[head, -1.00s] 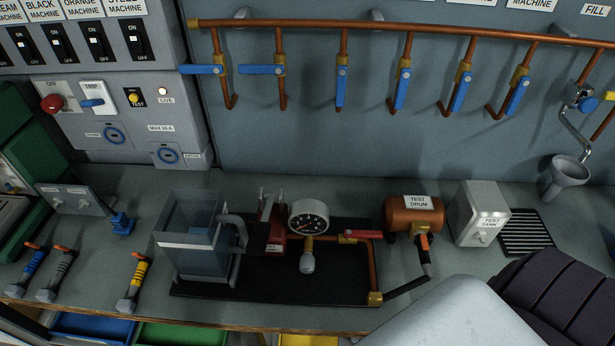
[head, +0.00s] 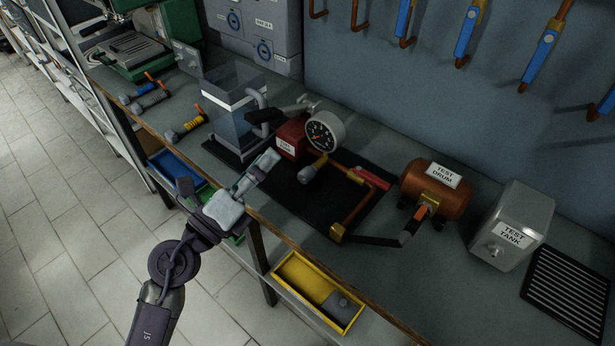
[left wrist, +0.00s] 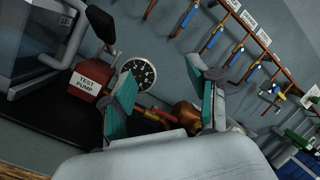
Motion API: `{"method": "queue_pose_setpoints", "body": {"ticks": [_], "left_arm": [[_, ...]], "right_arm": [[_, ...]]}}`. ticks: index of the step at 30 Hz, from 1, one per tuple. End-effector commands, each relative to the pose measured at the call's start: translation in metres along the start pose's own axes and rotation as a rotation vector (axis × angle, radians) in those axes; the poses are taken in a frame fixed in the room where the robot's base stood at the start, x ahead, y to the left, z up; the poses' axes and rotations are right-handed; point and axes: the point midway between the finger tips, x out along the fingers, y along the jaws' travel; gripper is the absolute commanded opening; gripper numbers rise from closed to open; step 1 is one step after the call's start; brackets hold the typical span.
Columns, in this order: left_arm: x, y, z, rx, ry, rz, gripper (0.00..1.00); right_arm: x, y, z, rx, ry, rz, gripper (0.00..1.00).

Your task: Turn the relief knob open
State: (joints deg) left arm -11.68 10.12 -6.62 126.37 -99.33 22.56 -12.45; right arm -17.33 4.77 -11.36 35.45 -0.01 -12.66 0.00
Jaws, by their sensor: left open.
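The red test pump (head: 288,141) sits on a black base plate (head: 277,203) on the bench. Its round gauge (head: 325,132) faces forward. A small grey knob (head: 308,174), which looks like the relief knob, sticks out below the gauge on brass pipework. My left gripper (head: 256,172) is open and empty at the bench's front edge, left of the knob and apart from it. In the left wrist view its two teal-padded fingers (left wrist: 165,100) stand apart. The gauge (left wrist: 139,72) shows between them; the knob is not clearly visible there. My right gripper is not in view.
A clear water tank (head: 232,105) stands left of the pump. A red-handled lever (head: 371,178), copper pipe, test drum (head: 436,190) and test tank (head: 512,226) are to the right. Yellow (head: 318,291) and blue (head: 180,175) bins sit below the front edge.

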Motion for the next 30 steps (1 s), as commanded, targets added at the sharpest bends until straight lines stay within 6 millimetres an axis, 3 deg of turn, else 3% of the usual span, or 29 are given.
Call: {"method": "queue_pose_setpoints", "body": {"ticks": [2,4,9,13,17,30], "left_arm": [[0.003,-0.004,-0.024,0.276,0.182,0.005,0.60],[0.000,0.006,-0.039,0.481,0.322,0.049,0.60],[-0.016,0.039,-0.045,0.782,0.540,0.191,0.60],[-0.023,0.053,-0.042,0.864,0.605,0.255,0.60],[-0.015,0.060,-0.045,0.875,0.617,0.267,0.60],[0.056,0.100,-0.081,0.870,0.615,0.264,0.60]], "right_arm": [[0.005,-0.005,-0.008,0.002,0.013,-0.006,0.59],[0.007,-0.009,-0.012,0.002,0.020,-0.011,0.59],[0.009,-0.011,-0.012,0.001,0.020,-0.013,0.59],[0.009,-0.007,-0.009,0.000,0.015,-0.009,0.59],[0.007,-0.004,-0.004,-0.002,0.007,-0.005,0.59],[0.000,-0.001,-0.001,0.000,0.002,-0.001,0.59]]}}
